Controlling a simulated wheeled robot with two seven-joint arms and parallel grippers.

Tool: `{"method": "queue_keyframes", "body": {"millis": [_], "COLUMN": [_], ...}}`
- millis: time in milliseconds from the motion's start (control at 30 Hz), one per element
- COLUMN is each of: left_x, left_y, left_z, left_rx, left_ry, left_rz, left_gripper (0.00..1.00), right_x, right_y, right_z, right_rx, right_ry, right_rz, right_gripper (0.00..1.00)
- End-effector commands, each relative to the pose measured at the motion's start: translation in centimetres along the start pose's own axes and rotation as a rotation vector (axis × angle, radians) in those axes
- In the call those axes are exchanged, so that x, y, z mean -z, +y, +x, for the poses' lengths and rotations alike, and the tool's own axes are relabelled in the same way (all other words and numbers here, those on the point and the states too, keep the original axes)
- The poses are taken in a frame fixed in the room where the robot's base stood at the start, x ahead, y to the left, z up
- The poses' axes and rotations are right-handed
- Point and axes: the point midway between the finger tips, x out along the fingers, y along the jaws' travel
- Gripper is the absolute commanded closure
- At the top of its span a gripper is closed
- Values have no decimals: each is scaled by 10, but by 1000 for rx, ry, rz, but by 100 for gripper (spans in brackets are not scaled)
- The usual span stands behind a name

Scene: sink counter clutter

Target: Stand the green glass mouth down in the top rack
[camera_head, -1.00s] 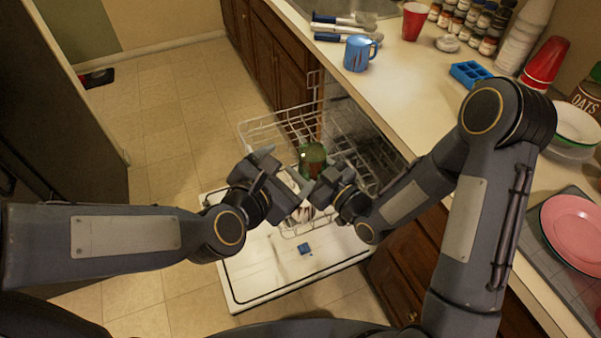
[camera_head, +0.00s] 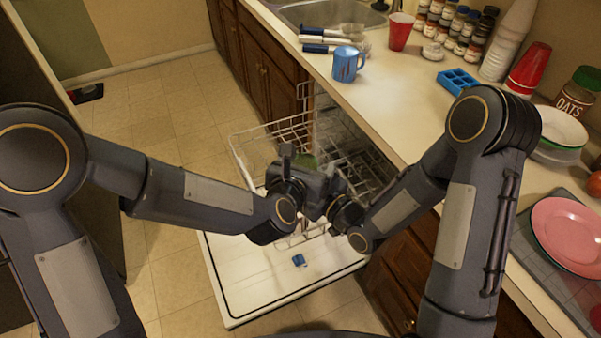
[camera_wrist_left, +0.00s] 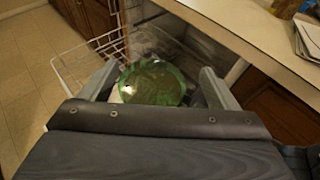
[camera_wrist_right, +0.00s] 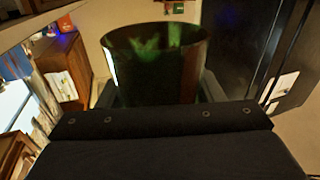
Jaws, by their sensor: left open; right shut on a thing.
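The green glass (camera_head: 308,160) is mostly hidden behind my grippers in the head view, over the pulled-out top rack (camera_head: 240,152). My right gripper (camera_wrist_right: 158,90) is shut on the green glass, which also fills the middle of the right wrist view (camera_wrist_right: 150,70). My left gripper (camera_head: 303,165) is open close to the glass. In the left wrist view the round end of the glass (camera_wrist_left: 152,82) shows between the spread fingers (camera_wrist_left: 157,86). I cannot tell whether they touch it. Wires of the rack (camera_wrist_left: 80,65) show beside the glass.
The dishwasher door (camera_head: 235,285) lies open below, with a small blue item (camera_head: 299,260) on it. The counter at right holds a blue mug (camera_head: 348,64), a red cup (camera_head: 400,31), a blue tray (camera_head: 458,80) and a pink plate (camera_head: 567,234).

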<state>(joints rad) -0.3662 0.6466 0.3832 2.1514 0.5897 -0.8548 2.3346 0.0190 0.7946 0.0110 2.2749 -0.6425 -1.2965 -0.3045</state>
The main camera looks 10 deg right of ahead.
Motion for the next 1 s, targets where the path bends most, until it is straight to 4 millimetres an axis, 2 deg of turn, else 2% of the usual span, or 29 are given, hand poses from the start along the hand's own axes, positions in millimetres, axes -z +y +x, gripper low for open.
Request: {"method": "queue_keyframes", "body": {"millis": [200,500,933,967,1000], "left_x": [0,0,0,-1,-1], "left_y": [0,0,-3,-4,-4], "left_z": [18,20,19,19,19], "left_rx": [1,1,8,9,9], "left_ry": [0,0,0,-1,-1], "left_rz": [2,2,3,3,3], "left_gripper": [18,18,72,72,76], "right_x": [1,1,1,1,1], "right_y": [0,0,-1,-1,-1], "right_z": [0,0,1,1,1], "right_rx": [0,0,3,3,3], "right_ry": [2,2,2,3,3], "right_rz": [0,0,-1,-1,-1], "right_gripper": [68,68,68,35,30]}}
